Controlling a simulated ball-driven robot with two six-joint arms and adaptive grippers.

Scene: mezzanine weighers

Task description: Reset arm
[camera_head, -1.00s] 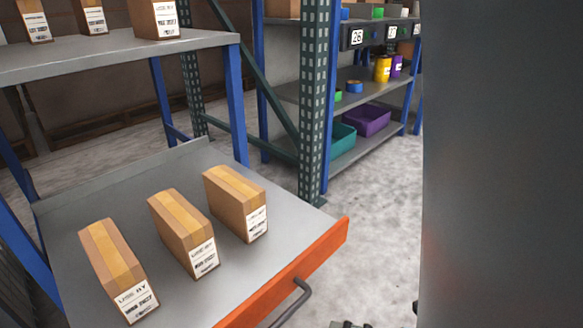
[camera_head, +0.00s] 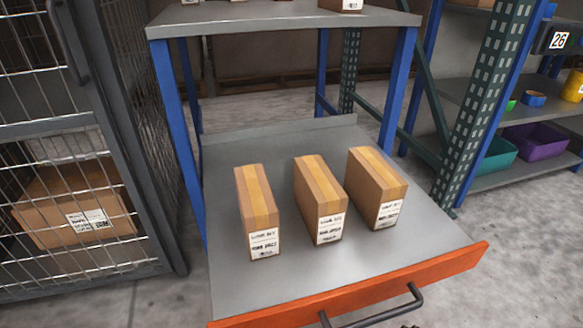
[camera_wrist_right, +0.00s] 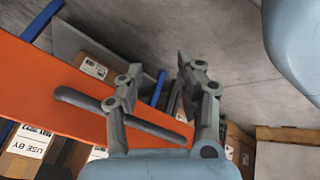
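My right gripper (camera_wrist_right: 158,72) shows in the right wrist view with its two fingers apart and nothing between the tips. A dark drawer handle (camera_wrist_right: 80,99) passes by its left finger; I cannot tell whether they touch. In the head view the same handle (camera_head: 372,317) is on the orange front (camera_head: 440,275) of a pulled-out grey tray (camera_head: 228,295). My left gripper is in neither view.
Three upright labelled cartons, left (camera_head: 258,212), middle (camera_head: 321,199) and right (camera_head: 377,187), stand on the tray. A wire cage (camera_head: 150,235) with a carton (camera_head: 60,215) is at left. Shelving with a purple bin (camera_head: 535,142) is at right. Floor is clear at bottom right.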

